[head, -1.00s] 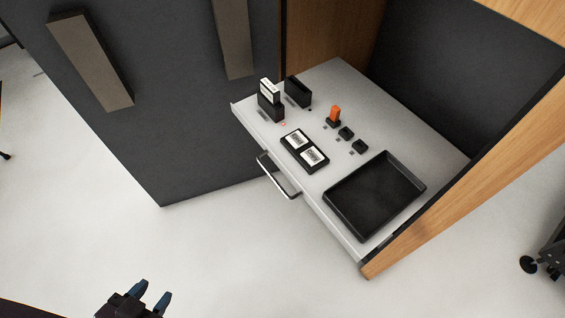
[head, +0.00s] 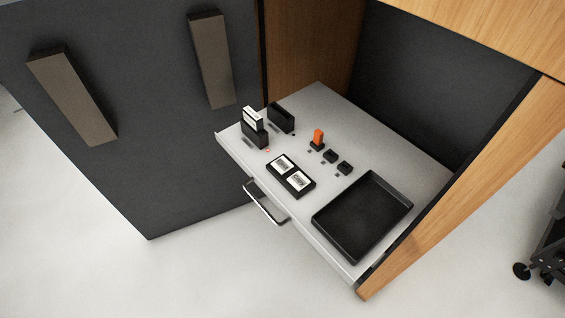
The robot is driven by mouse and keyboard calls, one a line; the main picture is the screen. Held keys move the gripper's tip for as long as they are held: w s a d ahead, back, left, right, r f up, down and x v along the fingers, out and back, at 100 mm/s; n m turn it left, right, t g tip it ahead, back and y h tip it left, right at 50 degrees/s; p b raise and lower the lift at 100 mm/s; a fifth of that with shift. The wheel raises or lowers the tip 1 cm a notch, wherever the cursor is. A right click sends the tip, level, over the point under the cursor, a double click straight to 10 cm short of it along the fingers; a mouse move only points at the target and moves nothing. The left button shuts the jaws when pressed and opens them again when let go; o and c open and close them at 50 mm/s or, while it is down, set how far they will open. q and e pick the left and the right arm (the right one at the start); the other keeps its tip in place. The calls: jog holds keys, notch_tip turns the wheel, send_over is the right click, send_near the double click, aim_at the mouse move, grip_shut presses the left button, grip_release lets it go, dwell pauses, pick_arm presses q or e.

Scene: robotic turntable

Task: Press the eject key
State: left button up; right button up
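A black dock (head: 256,136) stands at the far left of the pale grey pull-out shelf (head: 400,158). A white-labelled cartridge (head: 253,117) stands upright in it. A second black dock (head: 281,117) behind it looks empty. Small grey marks and a tiny reddish mark (head: 267,150) lie near the docks; I cannot tell which of these, if any, is the eject key. Neither of my grippers is in the head view now.
An orange piece (head: 318,135) stands in a small black holder, with two small black blocks (head: 331,156) beside it. A black holder (head: 274,180) carries two white-labelled cartridges. A black tray (head: 338,245) takes up the right front. A handle (head: 263,205) sticks out in front. A wooden post (head: 430,215) borders the right.

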pick_arm(q)
grip_shut()
dwell(1.4)
